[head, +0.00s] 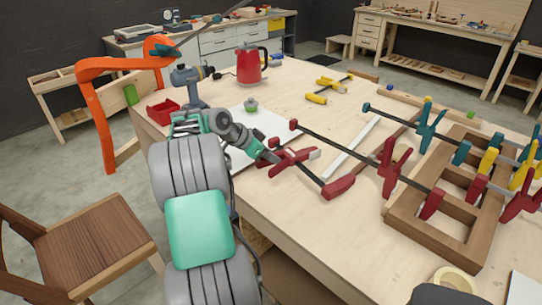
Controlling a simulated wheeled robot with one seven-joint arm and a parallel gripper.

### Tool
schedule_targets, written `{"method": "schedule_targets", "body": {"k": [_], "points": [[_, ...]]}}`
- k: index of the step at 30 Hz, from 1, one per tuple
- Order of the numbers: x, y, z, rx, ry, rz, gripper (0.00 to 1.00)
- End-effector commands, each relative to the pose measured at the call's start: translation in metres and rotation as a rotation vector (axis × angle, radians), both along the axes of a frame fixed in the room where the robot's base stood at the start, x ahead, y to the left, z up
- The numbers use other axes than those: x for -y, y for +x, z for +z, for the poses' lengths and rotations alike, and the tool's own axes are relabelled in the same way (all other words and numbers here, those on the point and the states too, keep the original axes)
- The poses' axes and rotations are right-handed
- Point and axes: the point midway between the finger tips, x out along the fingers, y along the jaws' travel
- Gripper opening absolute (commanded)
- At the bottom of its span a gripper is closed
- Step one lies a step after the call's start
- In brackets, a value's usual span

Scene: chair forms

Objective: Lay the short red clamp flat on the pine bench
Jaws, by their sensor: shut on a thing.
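The short red clamp (338,187) is at the near-left part of the pine bench (290,215), with red jaws and a dark bar between them. My gripper (270,157) reaches in from the left and is shut on the clamp near its upper-left end. The fingers partly overlap the clamp, so the exact grip is hard to see. The clamp's bar slants down to the right. I cannot tell whether it touches the bench top or is held just above it.
A longer red clamp (395,165) lies close by on the right, near a wooden chair frame (440,225) with several clamps. A white sheet (262,125), drill (190,85), red kettle (248,65) and red bin (163,112) are behind.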

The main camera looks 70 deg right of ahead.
Motion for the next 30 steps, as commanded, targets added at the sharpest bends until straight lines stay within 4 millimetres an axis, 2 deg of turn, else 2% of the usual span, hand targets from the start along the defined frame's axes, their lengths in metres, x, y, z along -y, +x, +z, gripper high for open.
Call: {"method": "schedule_targets", "body": {"k": [18,29,30], "points": [[0.000,0.001,-0.077,-0.002,-0.001,0.007,0.00],[0.000,0.001,-0.081,-0.002,-0.001,0.008,0.00],[0.000,0.001,-0.081,-0.002,-0.001,0.009,0.23]]}}
